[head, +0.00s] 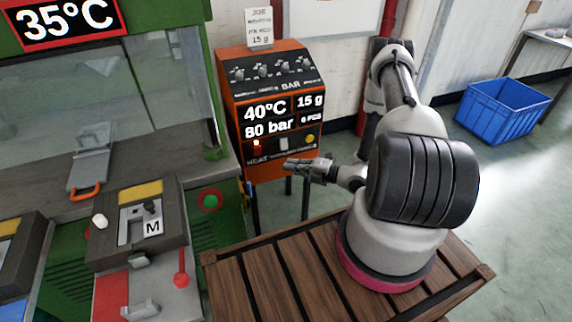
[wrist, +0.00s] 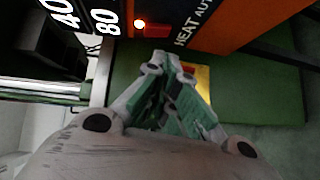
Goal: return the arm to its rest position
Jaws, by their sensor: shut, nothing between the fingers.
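My gripper (head: 302,165) is in the head view, in front of the lower part of the orange control box (head: 266,172). It points left and its fingers are together with nothing between them. My arm is folded above the slatted wooden platform. In the wrist view my gripper (wrist: 172,62) is seen from behind, its fingertips close together. A gap between the gripper and the box cannot be judged exactly.
A green machine (head: 190,45) with a 35°C sign stands at the left. A blue crate (head: 500,112) lies on the floor at the right, near a table (head: 552,37). Floor around the crate is clear.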

